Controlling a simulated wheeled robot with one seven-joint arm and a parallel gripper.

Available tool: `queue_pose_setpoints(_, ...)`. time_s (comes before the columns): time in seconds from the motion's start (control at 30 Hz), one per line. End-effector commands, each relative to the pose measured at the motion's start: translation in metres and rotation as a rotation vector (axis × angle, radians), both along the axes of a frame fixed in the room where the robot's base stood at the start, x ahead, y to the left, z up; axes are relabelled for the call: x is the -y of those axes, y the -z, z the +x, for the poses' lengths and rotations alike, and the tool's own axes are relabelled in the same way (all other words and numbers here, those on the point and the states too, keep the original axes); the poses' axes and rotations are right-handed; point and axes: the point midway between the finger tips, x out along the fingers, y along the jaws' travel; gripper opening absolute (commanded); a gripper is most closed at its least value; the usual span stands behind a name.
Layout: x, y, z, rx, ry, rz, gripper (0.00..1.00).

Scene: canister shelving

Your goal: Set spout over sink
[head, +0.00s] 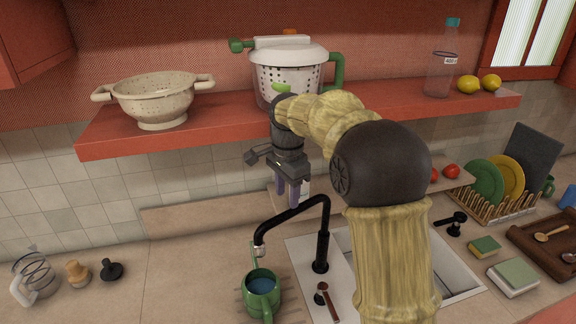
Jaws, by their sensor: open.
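The black spout (293,216) rises from a post at the left side of the sink (448,262). It arches to the left, and its tip hangs over the counter above a green mug (262,290) with blue liquid in it, not over the basin. My gripper (288,200) is open, pointing down just behind and above the spout's arch, and holds nothing. I cannot tell whether a finger touches the spout. My arm hides much of the basin.
A red shelf (200,119) above carries a colander (158,97), a white pot (287,68) and a bottle (441,65). A dish rack (497,208) stands at right. A small brown-handled lever (327,299) is near the spout's base. The left counter is mostly clear.

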Motion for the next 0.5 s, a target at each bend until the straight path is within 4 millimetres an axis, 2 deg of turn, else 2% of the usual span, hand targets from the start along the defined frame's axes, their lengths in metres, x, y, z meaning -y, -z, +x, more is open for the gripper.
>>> queue_pose_setpoints(0.3,-0.002,-0.051,-0.001,0.003,-0.005,0.001,0.42)
queue_pose_setpoints(0.5,0.001,-0.074,-0.001,0.001,-0.001,0.0,0.42)
